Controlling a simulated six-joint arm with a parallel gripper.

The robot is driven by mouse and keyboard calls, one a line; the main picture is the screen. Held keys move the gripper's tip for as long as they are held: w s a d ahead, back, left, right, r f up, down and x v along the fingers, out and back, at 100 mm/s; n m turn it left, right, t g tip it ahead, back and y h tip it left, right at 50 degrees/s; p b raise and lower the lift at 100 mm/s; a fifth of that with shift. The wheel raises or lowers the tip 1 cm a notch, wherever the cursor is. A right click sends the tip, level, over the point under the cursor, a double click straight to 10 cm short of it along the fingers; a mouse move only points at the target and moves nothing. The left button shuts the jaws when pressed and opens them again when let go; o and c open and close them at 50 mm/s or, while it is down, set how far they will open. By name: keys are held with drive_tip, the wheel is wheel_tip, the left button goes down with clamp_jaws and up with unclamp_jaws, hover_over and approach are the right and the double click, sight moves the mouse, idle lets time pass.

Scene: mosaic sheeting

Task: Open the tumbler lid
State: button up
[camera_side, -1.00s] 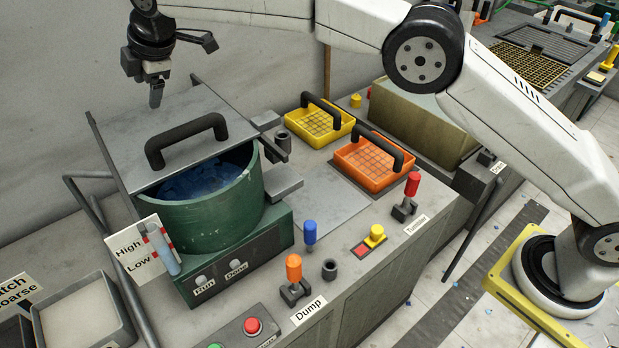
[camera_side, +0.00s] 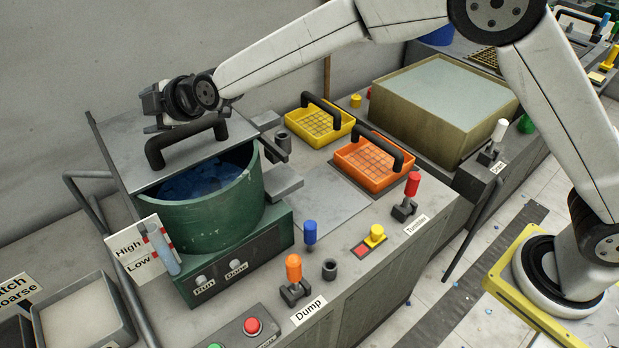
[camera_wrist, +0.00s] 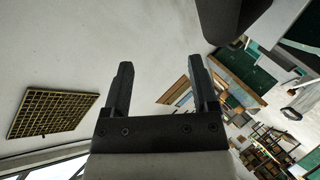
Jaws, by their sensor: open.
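The tumbler (camera_side: 205,222) is a round green drum at the left of the side view. Its lid (camera_side: 122,152) is a flat grey plate with a black arched handle (camera_side: 186,143). The drum's front is uncovered, and blue contents (camera_side: 200,182) show below the lid's front edge. My gripper (camera_side: 150,108) is just behind the handle in that view, above the back part of the lid; I cannot tell whether it touches. In the wrist view my gripper (camera_wrist: 160,72) is open, with nothing between its two fingers. The handle is not visible there.
A yellow basket (camera_side: 320,123) and an orange basket (camera_side: 366,178) stand to the right on the bench. Orange (camera_side: 294,268), blue (camera_side: 310,235) and red (camera_side: 413,184) levers stand near the front. A tilted "High/Low" sign (camera_side: 133,250) stands before the drum. The wall is close behind.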

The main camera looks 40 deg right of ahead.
sight(188, 134)
drive_tip(key=s+d+f+n+t, duration=0.1)
drive_tip(key=s+d, duration=0.1)
drive_tip(key=s+d+f+n+t, duration=0.1)
drive_tip(key=s+d+f, duration=0.1)
drive_tip(key=s+d+f+n+t, duration=0.1)
drive_tip(key=s+d, duration=0.1)
drive_tip(key=shift+s+d+f+h, duration=0.1)
drive_tip(key=shift+d+f+h, duration=0.15)
drive_tip(key=shift+f+h, duration=0.1)
drive_tip(key=shift+s+d+f+n, duration=0.3)
drive_tip(key=shift+s+n, duration=0.15)
drive_tip(key=shift+n, duration=0.25)
drive_tip(key=shift+w, duration=0.1)
drive_tip(key=shift+x, duration=3.8)
drive_tip(key=shift+a+r, duration=0.15)
clamp_jaws()
